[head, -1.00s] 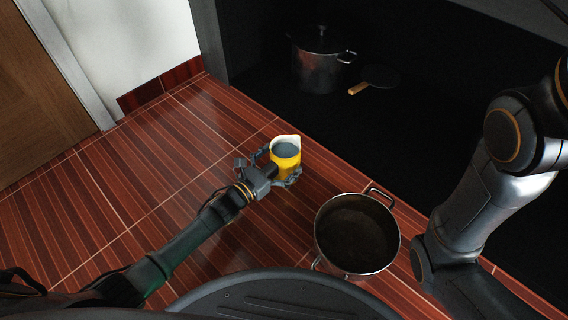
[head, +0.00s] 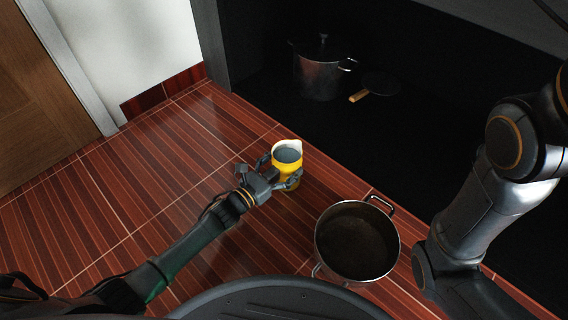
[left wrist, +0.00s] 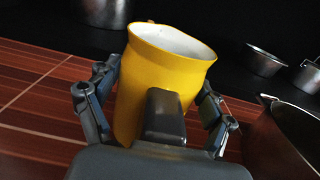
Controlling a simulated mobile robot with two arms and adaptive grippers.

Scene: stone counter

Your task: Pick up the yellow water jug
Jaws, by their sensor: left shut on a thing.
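An open metal pot (head: 357,241) stands close to the right of the jug on the red striped surface (head: 150,200). A lidded pot (head: 320,72) and a dark pan (head: 380,84) are in the dark area behind. The surface left of my arm is clear.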

